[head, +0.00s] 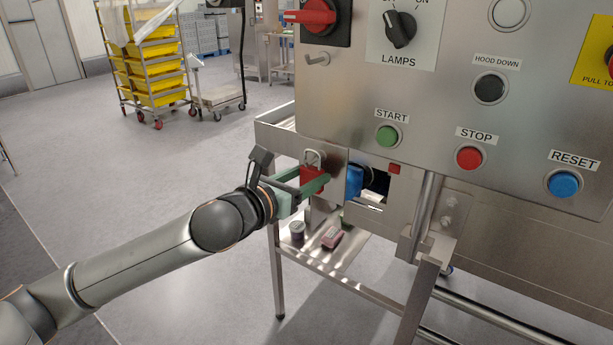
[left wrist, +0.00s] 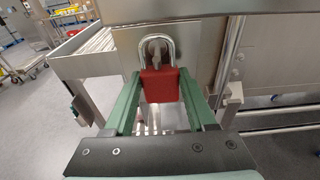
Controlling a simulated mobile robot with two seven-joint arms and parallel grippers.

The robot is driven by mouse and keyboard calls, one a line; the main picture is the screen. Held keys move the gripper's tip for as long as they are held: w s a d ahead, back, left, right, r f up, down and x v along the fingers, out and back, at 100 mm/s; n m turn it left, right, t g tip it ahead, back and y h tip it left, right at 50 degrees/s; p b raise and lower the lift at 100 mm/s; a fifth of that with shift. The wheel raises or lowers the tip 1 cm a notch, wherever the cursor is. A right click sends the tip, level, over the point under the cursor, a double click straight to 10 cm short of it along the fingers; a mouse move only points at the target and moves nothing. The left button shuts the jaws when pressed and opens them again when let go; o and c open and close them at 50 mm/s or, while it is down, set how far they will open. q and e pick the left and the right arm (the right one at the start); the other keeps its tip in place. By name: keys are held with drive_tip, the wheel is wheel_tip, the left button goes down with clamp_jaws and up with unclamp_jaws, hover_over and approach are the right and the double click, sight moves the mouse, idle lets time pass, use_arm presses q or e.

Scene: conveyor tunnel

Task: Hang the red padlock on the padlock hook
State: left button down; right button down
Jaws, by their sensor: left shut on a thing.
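The red padlock (head: 312,180) has a bright metal shackle, upright, below the control panel's lower left corner. My left gripper (head: 306,185) is shut on the padlock body, with a green finger on either side. In the left wrist view the padlock (left wrist: 160,85) sits between the fingertips of my left gripper (left wrist: 161,92). A grey metal piece (left wrist: 154,50) shows within the shackle loop; I cannot tell whether it passes through the loop or lies behind it. A metal hook-like peg (head: 317,58) sticks out of the panel, well above the padlock. My right gripper is out of view.
The steel control panel (head: 440,125) carries several buttons and switches. A blue object (head: 354,180) is close right of the padlock. A lower shelf (head: 345,262) holds a small jar (head: 297,230) and a pink item (head: 332,237). Open floor lies to the left.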

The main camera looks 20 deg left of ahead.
use_arm(q)
drive_tip(key=shift+f+b, duration=0.3)
drive_tip(key=shift+f, duration=0.45)
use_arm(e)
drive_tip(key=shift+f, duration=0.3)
use_arm(q)
drive_tip(key=shift+c, duration=0.7)
unclamp_jaws()
drive_tip(key=v, duration=1.2)
drive_tip(key=shift+s+b, duration=0.3)
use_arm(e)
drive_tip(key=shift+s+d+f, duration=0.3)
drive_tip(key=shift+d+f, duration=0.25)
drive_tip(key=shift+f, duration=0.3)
